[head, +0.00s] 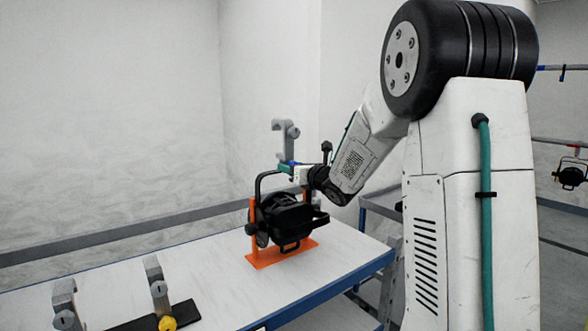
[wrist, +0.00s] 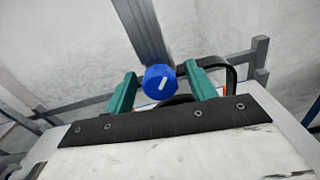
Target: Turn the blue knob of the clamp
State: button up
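The blue knob (wrist: 159,83) shows in the wrist view with a white line on its face. It sits on the grey clamp (head: 287,133), which stands upright above the black par can (head: 285,216) in the head view. My gripper (wrist: 160,72) has its two teal fingers on either side of the knob, open, with a narrow gap at each side. In the head view my gripper (head: 289,166) is at the clamp's lower part, and the knob is mostly hidden there.
The par can rests in an orange stand (head: 268,257) on the white table with a blue edge (head: 215,275). Two more grey clamps stand at the front left, one with a yellow knob (head: 167,323). Another par can (head: 570,175) hangs at the far right.

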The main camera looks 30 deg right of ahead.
jog(key=s, duration=0.7)
jog(key=shift+s, duration=0.4)
jog(key=shift+d, duration=0.1)
